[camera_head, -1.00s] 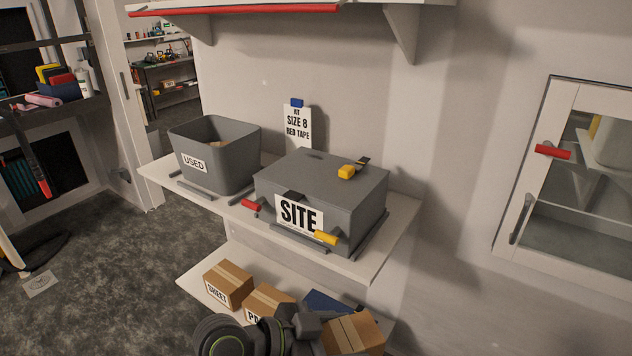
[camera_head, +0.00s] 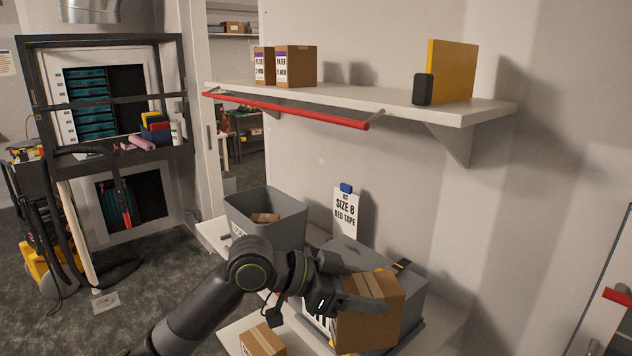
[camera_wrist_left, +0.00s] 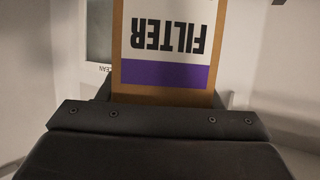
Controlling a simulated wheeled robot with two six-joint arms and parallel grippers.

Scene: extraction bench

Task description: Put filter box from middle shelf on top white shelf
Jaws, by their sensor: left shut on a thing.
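My left gripper (camera_head: 352,290) is shut on a brown cardboard box (camera_head: 369,318), held in front of the grey lidded box. In the left wrist view this box (camera_wrist_left: 165,88) shows a white label with a purple band reading FILTER, upside down. The top white shelf (camera_head: 375,99) is on the wall above, higher than the held box. Two brown boxes with FILTER labels (camera_head: 264,66) (camera_head: 296,66) stand side by side at its left end. My right gripper is not in view.
A yellow panel (camera_head: 455,70) and a small black object (camera_head: 423,89) stand toward the shelf's right end. Its middle is clear. A red bar (camera_head: 290,110) runs along its front. Below are a grey bin (camera_head: 268,224), a grey lidded box (camera_head: 412,305) and a lower box (camera_head: 262,341).

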